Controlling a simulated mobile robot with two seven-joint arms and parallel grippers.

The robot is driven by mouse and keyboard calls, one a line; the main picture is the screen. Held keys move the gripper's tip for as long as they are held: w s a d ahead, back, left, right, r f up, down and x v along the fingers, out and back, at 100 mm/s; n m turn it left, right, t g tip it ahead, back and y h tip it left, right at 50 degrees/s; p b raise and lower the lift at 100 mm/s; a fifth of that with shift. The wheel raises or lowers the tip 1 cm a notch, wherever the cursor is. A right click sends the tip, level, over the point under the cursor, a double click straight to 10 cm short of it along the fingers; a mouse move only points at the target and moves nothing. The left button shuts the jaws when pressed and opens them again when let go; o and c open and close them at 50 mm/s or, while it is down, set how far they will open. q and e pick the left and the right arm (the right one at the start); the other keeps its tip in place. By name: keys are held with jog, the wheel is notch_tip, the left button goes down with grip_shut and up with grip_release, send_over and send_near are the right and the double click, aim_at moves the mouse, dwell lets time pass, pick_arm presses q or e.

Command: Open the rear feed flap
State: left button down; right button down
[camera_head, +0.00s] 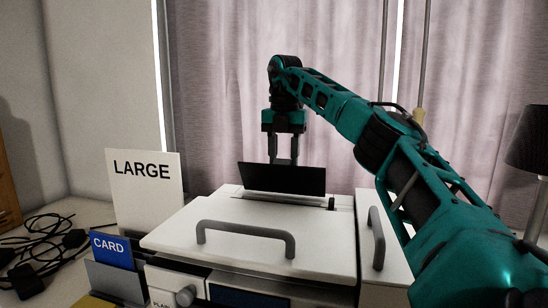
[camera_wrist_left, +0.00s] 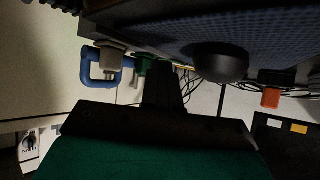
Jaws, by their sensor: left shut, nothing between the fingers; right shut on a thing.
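The rear feed flap (camera_head: 282,179) is a black panel standing up, leaning slightly, at the back of the white printer-like machine (camera_head: 250,222) in the head view. My right gripper (camera_head: 284,161) points down from above and is shut on the flap's top edge. Its fingertips are partly hidden behind the panel. My left gripper (camera_wrist_left: 165,80) is out of the head view. In the left wrist view it is dark and shut, with nothing visible between its fingers, below a dark blue textured underside.
The machine has grey handles on its lid (camera_head: 245,237) and right side. A LARGE sign (camera_head: 145,195) and a blue CARD (camera_head: 111,249) stand at left, near black cables (camera_head: 45,245). A black lamp (camera_head: 528,140) is at right. A blue clamp-like part (camera_wrist_left: 98,68) shows in the left wrist view.

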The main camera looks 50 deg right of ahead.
jog(key=shift+w+d+f, duration=0.3)
jog(key=shift+d+f, duration=0.05)
jog(key=shift+d, duration=0.3)
jog(key=shift+w+d+f, duration=0.25)
jog(key=shift+d+f, duration=0.1)
jog(key=shift+d, duration=0.35)
jog(key=shift+w+d+f, duration=0.3)
jog(key=shift+d+f, duration=0.05)
jog(key=shift+d, duration=0.3)
jog(key=shift+d+f, duration=0.1)
jog(key=c, duration=1.6)
grip_release()
jog(key=shift+w+d, duration=0.15)
jog(key=shift+w, duration=0.05)
jog(key=o, duration=0.3)
jog(key=shift+a, duration=0.2)
jog(key=o, duration=0.7)
jog(key=shift+a+r, duration=0.1)
jog(key=shift+r, duration=0.1)
